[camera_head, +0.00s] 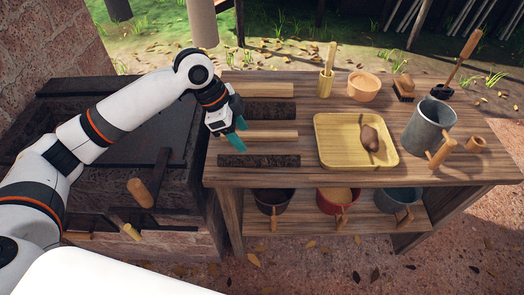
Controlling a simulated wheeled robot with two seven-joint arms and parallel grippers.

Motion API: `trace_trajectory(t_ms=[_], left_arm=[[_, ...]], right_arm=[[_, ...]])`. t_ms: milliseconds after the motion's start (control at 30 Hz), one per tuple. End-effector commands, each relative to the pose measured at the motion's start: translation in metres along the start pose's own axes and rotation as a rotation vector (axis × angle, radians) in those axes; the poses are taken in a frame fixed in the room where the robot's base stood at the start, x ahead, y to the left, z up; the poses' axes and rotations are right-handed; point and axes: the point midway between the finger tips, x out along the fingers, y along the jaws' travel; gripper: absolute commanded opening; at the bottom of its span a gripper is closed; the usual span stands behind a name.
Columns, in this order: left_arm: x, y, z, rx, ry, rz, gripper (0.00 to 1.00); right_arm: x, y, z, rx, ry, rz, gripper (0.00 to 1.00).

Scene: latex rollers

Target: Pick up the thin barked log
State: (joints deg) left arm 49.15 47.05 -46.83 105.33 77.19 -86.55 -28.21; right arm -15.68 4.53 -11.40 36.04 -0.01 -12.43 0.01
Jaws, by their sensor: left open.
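Two dark, rough-barked logs lie crosswise at the left end of the wooden table. One barked log (278,110) is toward the back and the other barked log (262,161) is near the front edge. My left gripper (238,132) is open, with teal fingers pointing down over the left part of the middle pale log, between the two barked logs. It seems to hold nothing. My right gripper is not in view.
A yellow tray (326,152) with a brown lump (370,136) sits right of the logs. A metal bucket (427,127), an orange bowl (363,86) and a wooden cup with a stick (325,86) stand farther along. Pots sit on the lower shelf (300,212).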

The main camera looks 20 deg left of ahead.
Motion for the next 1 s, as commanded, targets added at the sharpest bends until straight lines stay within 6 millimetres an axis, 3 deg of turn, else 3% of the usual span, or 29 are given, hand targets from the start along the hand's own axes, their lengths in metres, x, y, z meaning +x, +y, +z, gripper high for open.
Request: trace_trajectory(t_ms=[100, 233, 367, 600, 800, 1000], left_arm=[[0.024, -0.001, 0.000, 0.000, 0.000, -0.006, 0.56], [0.043, -0.001, 0.001, 0.000, 0.000, -0.003, 0.56], [0.052, 0.000, 0.001, 0.001, 0.000, -0.001, 0.56], [0.081, 0.003, 0.002, -0.001, 0.000, -0.002, 0.56], [0.103, 0.003, 0.001, 0.000, 0.001, -0.001, 0.56], [0.105, 0.003, 0.001, 0.001, 0.000, 0.000, 0.56]], right_arm=[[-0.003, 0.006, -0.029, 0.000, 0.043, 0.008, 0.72], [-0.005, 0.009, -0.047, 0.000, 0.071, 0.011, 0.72], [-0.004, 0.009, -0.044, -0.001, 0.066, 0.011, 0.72], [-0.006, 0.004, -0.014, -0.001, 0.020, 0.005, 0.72], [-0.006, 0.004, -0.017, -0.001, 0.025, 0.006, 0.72], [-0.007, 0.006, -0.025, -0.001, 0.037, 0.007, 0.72]])
